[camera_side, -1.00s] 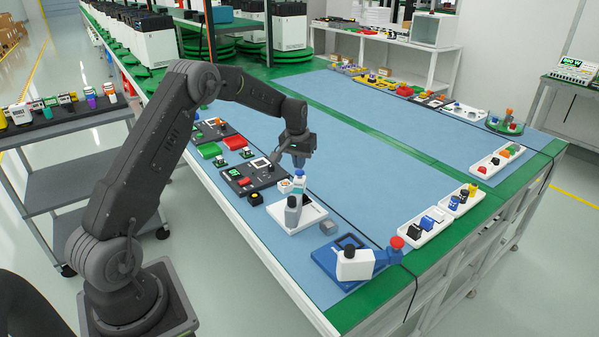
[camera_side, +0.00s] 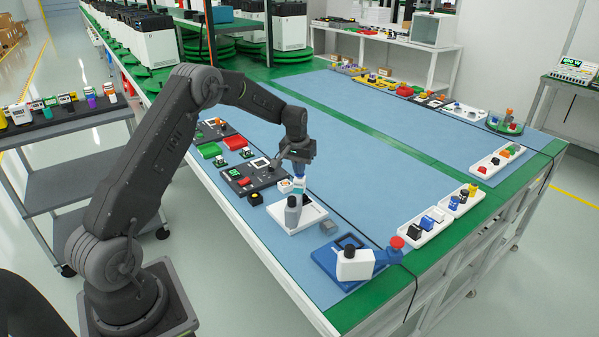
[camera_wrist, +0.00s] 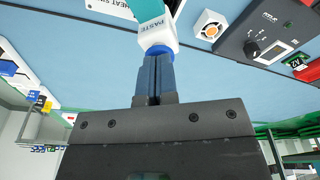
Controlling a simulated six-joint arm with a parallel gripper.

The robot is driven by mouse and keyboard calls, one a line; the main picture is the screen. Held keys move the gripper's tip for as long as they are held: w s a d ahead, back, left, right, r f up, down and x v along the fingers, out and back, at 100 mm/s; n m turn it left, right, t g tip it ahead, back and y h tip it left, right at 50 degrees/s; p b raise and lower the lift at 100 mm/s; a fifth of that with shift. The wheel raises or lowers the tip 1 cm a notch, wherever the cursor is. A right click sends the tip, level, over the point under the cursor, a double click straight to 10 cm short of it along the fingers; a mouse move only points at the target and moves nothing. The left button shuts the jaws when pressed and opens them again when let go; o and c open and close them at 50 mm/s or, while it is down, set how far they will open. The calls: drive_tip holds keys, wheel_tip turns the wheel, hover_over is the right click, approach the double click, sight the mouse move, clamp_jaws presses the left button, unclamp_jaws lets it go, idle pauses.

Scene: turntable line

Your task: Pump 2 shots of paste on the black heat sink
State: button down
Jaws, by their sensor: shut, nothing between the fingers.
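The paste bottle (camera_side: 298,188) is white and teal and stands upright at the back of the white tray. In the wrist view its white shoulder reads PASTE (camera_wrist: 169,27) and a blue part shows at its top. My gripper (camera_side: 299,171) is shut and empty, pointing down right over the bottle. In the wrist view the closed fingertips (camera_wrist: 155,57) are at the blue top and seem to touch it. HEAT SINK lettering (camera_wrist: 97,4) shows at the wrist view's edge.
A grey block (camera_side: 328,246) lies in front of the tray. A blue station with a white body and red knob (camera_side: 397,243) stands near the front corner. A dark control panel (camera_side: 248,181) is behind the tray. The middle of the blue mat (camera_side: 390,165) is clear.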

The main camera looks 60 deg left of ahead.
drive_tip(key=shift+f, duration=0.3)
idle(0.5)
drive_tip(key=shift+r, duration=2.65)
drive_tip(key=s+d+r+m+t, duration=0.1)
drive_tip(key=s+d+r, duration=0.4)
drive_tip(key=d+r, duration=0.3)
drive_tip(key=s+d+r+m+t, duration=0.1)
drive_tip(key=s+d+r+m, duration=0.1)
drive_tip(key=s+d+r, duration=0.5)
drive_tip(key=s+d+m, duration=0.1)
drive_tip(key=s+d, duration=0.2)
drive_tip(key=s, duration=0.3)
drive_tip(key=s+d+m+t, duration=0.1)
drive_tip(key=s+d, duration=0.3)
drive_tip(key=s, duration=0.3)
drive_tip(key=s+d+r+m+t, duration=0.1)
drive_tip(key=s+d, duration=0.2)
drive_tip(key=s, duration=0.4)
drive_tip(key=shift+d+h, duration=0.4)
